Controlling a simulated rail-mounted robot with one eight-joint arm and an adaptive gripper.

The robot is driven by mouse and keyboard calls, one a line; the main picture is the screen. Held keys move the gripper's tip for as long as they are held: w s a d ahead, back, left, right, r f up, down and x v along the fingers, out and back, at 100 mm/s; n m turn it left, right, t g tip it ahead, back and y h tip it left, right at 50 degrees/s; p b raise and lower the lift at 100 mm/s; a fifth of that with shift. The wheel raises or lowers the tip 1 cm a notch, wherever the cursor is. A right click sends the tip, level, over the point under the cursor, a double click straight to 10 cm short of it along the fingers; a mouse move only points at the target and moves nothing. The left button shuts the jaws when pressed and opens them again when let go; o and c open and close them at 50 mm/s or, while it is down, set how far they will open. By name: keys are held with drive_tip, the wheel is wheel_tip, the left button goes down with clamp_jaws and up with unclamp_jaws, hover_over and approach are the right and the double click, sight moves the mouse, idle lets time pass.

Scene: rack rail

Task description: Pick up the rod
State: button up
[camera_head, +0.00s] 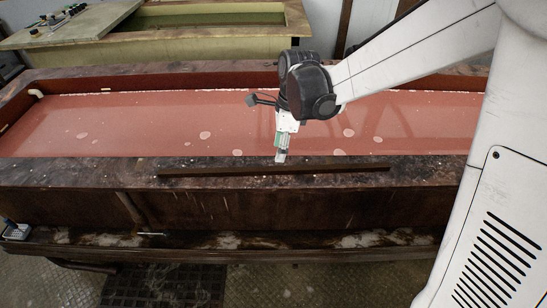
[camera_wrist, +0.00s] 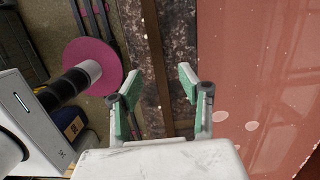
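The rod (camera_head: 225,172) is a long, thin, dark brown bar. It lies lengthwise along the stained front rim of the red tank in the head view. In the wrist view the rod (camera_wrist: 154,50) runs top to bottom as a brown strip between my two fingers. My gripper (camera_head: 281,157) points down above the rim, close to the rod's middle. In the wrist view my gripper (camera_wrist: 159,76) is open, with green-padded fingers apart on either side of the rod. Nothing is held. The exact height above the rod cannot be told.
The tank (camera_head: 400,180) holds reddish liquid (camera_head: 120,120) with pale spots behind the rim. A lower ledge (camera_head: 330,243) runs along its front, with a small light piece (camera_head: 150,234) on it. A greenish tank (camera_head: 200,48) stands behind. The rim beside the rod looks clear.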

sight(275, 168)
drive_tip(key=shift+s+a+f, duration=0.1)
drive_tip(key=shift+a+f, duration=0.1)
drive_tip(key=shift+f, duration=1.05)
drive_tip(key=shift+s+a+f, duration=0.1)
drive_tip(key=shift+a+f, duration=0.05)
drive_tip(key=shift+f, duration=1.1)
drive_tip(key=shift+s+a+f, duration=0.1)
drive_tip(key=shift+a+f, duration=0.1)
drive_tip(key=shift+f, duration=1.05)
clamp_jaws()
